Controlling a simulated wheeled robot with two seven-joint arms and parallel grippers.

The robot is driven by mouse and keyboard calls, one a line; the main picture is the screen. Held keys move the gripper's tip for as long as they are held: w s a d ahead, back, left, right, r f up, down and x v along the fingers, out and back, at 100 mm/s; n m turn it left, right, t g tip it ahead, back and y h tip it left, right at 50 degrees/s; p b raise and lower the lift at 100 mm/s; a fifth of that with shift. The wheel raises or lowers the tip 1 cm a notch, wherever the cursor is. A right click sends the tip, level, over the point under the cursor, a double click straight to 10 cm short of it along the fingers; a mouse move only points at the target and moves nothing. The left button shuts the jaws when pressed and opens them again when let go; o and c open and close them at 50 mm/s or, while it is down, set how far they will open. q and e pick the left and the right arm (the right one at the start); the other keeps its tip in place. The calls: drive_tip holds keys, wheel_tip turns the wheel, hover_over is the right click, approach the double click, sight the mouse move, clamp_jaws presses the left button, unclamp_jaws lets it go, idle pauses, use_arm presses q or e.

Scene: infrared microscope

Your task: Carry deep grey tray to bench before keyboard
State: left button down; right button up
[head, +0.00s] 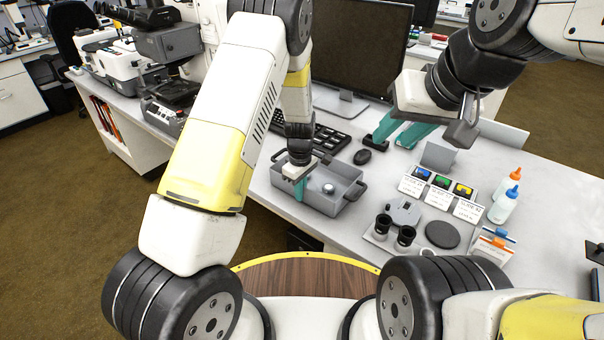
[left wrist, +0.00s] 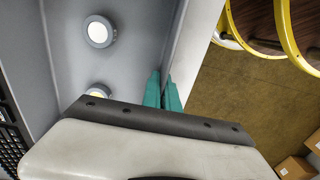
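The deep grey tray (head: 346,203) sits on the bench just in front of the black keyboard (head: 327,138), with a dark handle at its right end. Round silver-rimmed pieces (left wrist: 98,31) lie inside it.
A mouse (head: 362,157) lies behind the tray. To the right are labelled slides (head: 442,186), bottles (head: 505,204), a grey holder with black eyepieces (head: 393,229) and a dark disc (head: 442,235). The monitor (head: 358,45) stands behind; a microscope (head: 170,75) stands left.

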use_arm(q)
drive_tip(key=shift+f, duration=0.2)
drive_tip(key=c, duration=1.6)
unclamp_jaws()
drive_tip(key=shift+c, duration=0.2)
drive_tip(key=shift+r, duration=0.1)
wheel_tip(320, 180, up, 12)
drive_tip(key=shift+f, duration=0.1)
drive_tip(key=s+a+r+m+t+h, duration=0.1)
drive_tip(key=s+a+r+m+h, duration=0.2)
drive_tip(key=r, duration=0.8)
drive_tip(key=s+a+r+m+t, duration=0.2)
drive_tip(key=s+a+r+m, duration=0.2)
drive_tip(key=s+r, duration=0.3)
drive_tip(key=s+a+r+m+t, duration=0.3)
drive_tip(key=s+r, duration=0.4)
drive_tip(key=s, duration=0.7)
drive_tip(key=shift+a+r+m+y, duration=0.2)
drive_tip(key=shift+a+m+y, duration=0.2)
drive_tip(key=shift+a+m, duration=0.4)
